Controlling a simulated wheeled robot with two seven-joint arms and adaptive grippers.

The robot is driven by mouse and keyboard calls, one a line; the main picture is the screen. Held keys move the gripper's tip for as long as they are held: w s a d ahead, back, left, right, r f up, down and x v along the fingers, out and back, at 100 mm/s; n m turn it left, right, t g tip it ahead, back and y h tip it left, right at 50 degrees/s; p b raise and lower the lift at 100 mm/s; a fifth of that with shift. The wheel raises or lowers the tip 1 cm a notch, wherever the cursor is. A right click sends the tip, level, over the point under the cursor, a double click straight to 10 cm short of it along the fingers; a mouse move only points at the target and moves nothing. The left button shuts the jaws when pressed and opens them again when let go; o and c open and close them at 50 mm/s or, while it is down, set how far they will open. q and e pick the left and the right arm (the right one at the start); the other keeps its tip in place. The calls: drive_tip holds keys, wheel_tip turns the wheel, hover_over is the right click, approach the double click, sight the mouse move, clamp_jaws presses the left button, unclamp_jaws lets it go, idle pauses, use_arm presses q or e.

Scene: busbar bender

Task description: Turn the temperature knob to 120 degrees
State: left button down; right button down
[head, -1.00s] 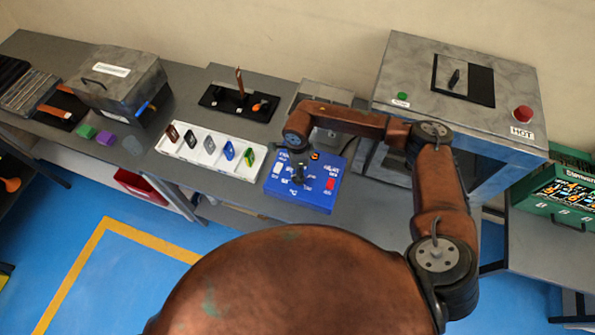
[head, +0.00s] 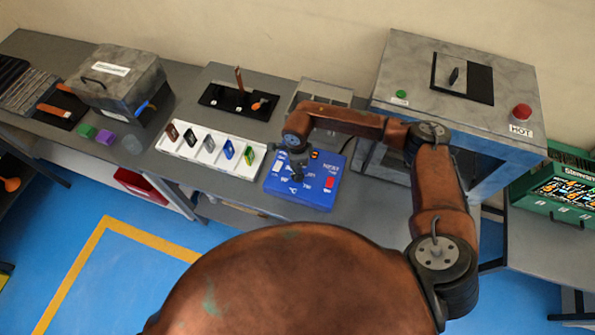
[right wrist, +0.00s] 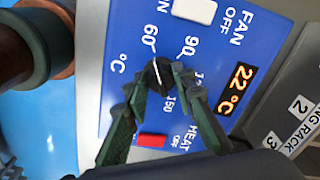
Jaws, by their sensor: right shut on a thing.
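The blue control panel (head: 318,192) stands on the bench below my right arm. It fills much of the right wrist view (right wrist: 118,50). The black temperature knob (right wrist: 159,76) has a white line on its face, close to the 60 side. The marks 60, 90 and 150 are readable around it; 120 is partly hidden by a fingertip. My right gripper (right wrist: 160,85) is shut on the knob, its green fingers on either side. The same gripper (head: 296,172) is small and dark in the head view. The display (right wrist: 236,90) reads 22 °C. My left gripper is not in view.
The panel also has a white fan switch (right wrist: 195,10) and a red heat switch (right wrist: 152,140). A white rack (head: 212,163) with several coloured pieces stands to its left. A grey oven (head: 455,90) with a HOT label stands to its right.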

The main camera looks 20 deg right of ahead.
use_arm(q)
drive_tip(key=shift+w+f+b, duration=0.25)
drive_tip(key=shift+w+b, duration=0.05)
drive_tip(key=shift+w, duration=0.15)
use_arm(e)
drive_tip(key=shift+m, duration=0.4)
drive_tip(key=m+b, duration=0.2)
drive_tip(key=m, duration=0.1)
drive_tip(key=shift+f+m, duration=0.1)
drive_tip(key=shift+m, duration=0.3)
drive_tip(key=m+b, duration=0.1)
drive_tip(key=m, duration=0.2)
drive_tip(key=shift+w+m, duration=0.1)
drive_tip(key=shift+m, duration=0.2)
drive_tip(key=m+b, duration=0.1)
drive_tip(key=m, duration=0.2)
drive_tip(key=shift+d+m, duration=0.1)
drive_tip(key=shift+m, duration=0.2)
drive_tip(key=m, duration=0.2)
drive_tip(key=shift+m+b, duration=0.3)
drive_tip(key=m, duration=0.3)
drive_tip(key=shift+d+m, duration=0.1)
drive_tip(key=shift+m, duration=0.3)
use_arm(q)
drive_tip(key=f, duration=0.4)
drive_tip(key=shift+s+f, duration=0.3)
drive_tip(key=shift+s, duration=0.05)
use_arm(e)
drive_tip(key=m, duration=0.5)
drive_tip(key=shift+m, duration=0.4)
